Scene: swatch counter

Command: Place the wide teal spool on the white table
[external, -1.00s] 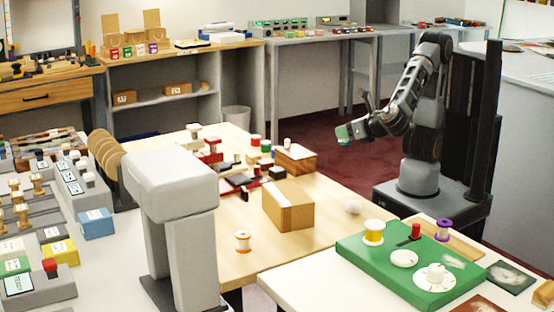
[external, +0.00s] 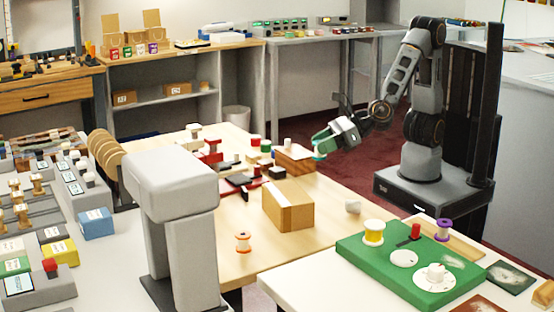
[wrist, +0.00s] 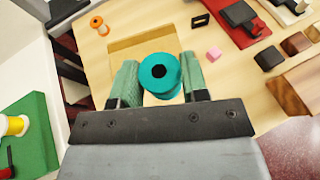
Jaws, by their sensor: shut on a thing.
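The wide teal spool (wrist: 160,76) is between my green-padded fingers in the wrist view, its round end and dark centre hole facing the camera. My gripper (wrist: 160,85) is shut on it. In the external view my gripper (external: 321,146) holds the teal spool (external: 319,155) in the air near the right edge of the wooden table (external: 215,262), by a wooden block. The white table (external: 300,283) is at the lower right of the external view, nearer the camera, and shows at left in the wrist view (wrist: 18,62).
The white table's left front part is clear. A cardboard box (external: 288,207) and an orange spool (external: 243,242) stand on the wooden table.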

